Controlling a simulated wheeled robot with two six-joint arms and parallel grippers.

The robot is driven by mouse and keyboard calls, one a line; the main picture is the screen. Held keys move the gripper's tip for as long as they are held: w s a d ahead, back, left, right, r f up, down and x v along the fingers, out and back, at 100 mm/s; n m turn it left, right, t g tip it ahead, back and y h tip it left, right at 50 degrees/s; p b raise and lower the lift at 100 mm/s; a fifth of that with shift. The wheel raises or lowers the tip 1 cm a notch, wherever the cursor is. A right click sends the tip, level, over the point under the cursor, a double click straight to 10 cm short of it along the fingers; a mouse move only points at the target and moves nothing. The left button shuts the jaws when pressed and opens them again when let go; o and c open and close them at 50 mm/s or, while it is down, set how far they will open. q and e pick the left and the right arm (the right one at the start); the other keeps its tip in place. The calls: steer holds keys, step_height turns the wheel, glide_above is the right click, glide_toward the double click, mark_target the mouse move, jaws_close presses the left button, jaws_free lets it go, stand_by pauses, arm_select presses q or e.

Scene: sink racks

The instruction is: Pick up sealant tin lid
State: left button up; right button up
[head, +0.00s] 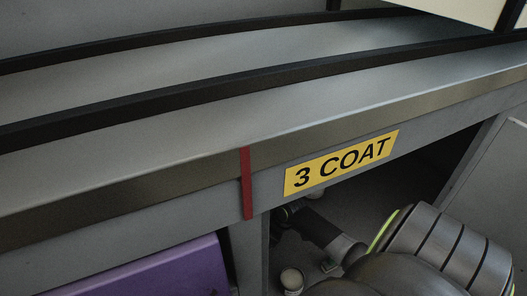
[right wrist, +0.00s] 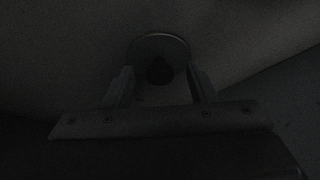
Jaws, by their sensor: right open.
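The right wrist view is very dark. A round disc with a dark knob at its middle, likely the sealant tin lid (right wrist: 160,62), lies ahead of my right gripper (right wrist: 161,78). The gripper is open, with one finger on each side of the disc's near part. I cannot tell whether the fingers touch it. In the head view my right arm reaches into the dark bay under the yellow "3 COAT" label, and the lid cannot be made out there. My left gripper is in neither view.
The yellow "3 COAT" label (head: 341,163) sits on the grey shelf front above the bay. A red strip (head: 246,183) marks the front left of it. A purple panel or bin (head: 165,274) fills the bay to the left. A grey post divides the bays.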

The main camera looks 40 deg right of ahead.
steer(key=shift+w+f, duration=0.15)
steer(key=shift+f, duration=0.2)
steer(key=shift+r, duration=0.1)
steer(key=c, duration=1.1)
steer(key=shift+o, duration=0.2)
steer(key=shift+r, duration=0.1)
